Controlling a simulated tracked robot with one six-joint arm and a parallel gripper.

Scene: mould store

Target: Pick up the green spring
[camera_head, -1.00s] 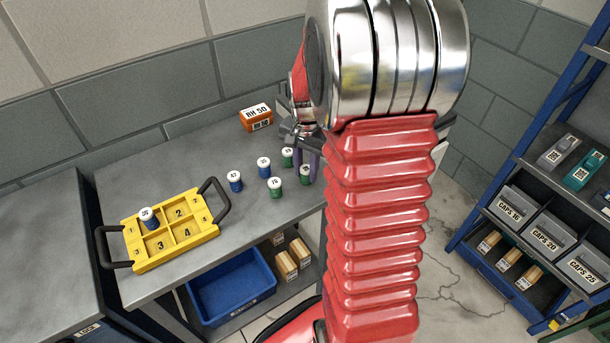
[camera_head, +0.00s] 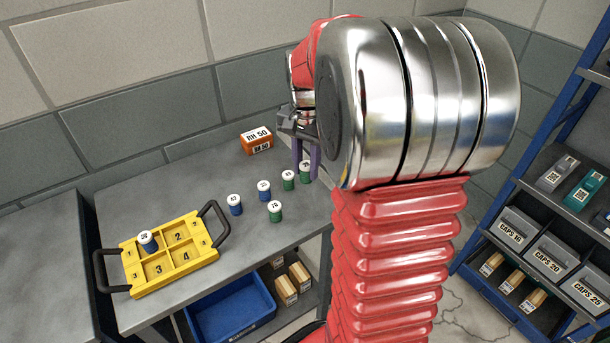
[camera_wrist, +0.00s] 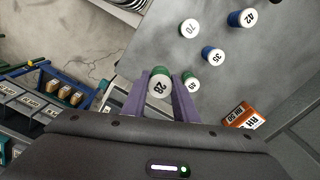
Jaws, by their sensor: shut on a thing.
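My gripper (camera_wrist: 160,78) is shut on a green spring (camera_wrist: 158,88) with a white numbered top, its purple fingers on either side. In the head view the held green spring (camera_head: 306,172) is partly hidden by my gripper (camera_head: 305,165) and appears raised above the bench. A second green spring (camera_head: 288,180) stands on the bench just left of it; in the wrist view it shows beside the right finger (camera_wrist: 191,84). A third green spring (camera_head: 275,213) stands nearer the front.
Two blue springs (camera_head: 235,205) (camera_head: 264,190) stand on the bench (camera_head: 130,195). A yellow tray (camera_head: 170,262) with numbered compartments and black handles holds a blue spring (camera_head: 149,242). An orange box (camera_head: 257,141) stands at the back. A shelf rack (camera_head: 530,200) is at right.

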